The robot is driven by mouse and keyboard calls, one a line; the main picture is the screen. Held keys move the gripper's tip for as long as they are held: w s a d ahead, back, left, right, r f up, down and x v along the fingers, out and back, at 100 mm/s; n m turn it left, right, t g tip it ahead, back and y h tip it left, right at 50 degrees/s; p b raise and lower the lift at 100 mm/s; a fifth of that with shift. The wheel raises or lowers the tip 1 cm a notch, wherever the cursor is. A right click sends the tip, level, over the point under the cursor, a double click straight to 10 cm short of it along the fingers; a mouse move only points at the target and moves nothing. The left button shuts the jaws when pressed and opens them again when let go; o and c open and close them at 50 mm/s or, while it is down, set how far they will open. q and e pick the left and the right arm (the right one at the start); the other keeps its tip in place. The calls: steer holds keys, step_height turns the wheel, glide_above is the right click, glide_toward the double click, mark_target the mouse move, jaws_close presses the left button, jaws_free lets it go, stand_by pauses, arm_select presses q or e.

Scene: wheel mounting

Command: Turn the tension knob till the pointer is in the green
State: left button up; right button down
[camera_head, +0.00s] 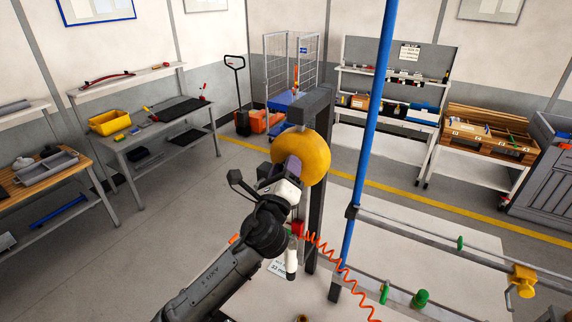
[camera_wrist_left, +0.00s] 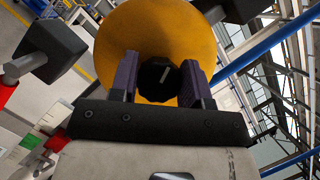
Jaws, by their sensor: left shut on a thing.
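A round yellow housing (camera_head: 314,160) hangs from a dark grey post. In the left wrist view, the housing (camera_wrist_left: 170,28) fills the upper middle. My left gripper (camera_head: 284,172) reaches up to the housing's near face. In the left wrist view, my left gripper (camera_wrist_left: 160,76) has its purple-grey fingers on either side of the knob, shut on it. No pointer scale or green zone can be made out. My right gripper is out of view.
The dark post (camera_head: 319,200) stands just behind the housing. A blue pole (camera_head: 368,120) rises to its right. A red coiled hose (camera_head: 340,272) and a white-and-black hanging tool (camera_head: 291,258) are below. Benches and shelves line the walls; open floor lies at left.

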arm_select(q)
steer(key=n, duration=0.2)
steer(key=n+g+y+p, duration=0.1)
steer(key=n, duration=0.1)
steer(key=shift+y, duration=0.3)
steer(key=shift+f+n+g+y+p, duration=0.1)
steer(key=shift+n+g+y+p, duration=0.35)
steer(key=shift+n+p, duration=0.9)
steer(key=shift+n+b, duration=0.3)
steer(key=shift+n, duration=0.25)
steer(key=o, duration=0.9)
steer(key=shift+o, duration=0.2)
steer(key=shift+a, duration=0.1)
steer(key=s+a+f+b, duration=0.1)
steer(key=s+b, duration=0.3)
steer(key=s, duration=0.9)
steer(key=shift+s+a+f, duration=0.15)
steer(key=shift+s+a, duration=0.15)
steer(key=shift+a, duration=0.1)
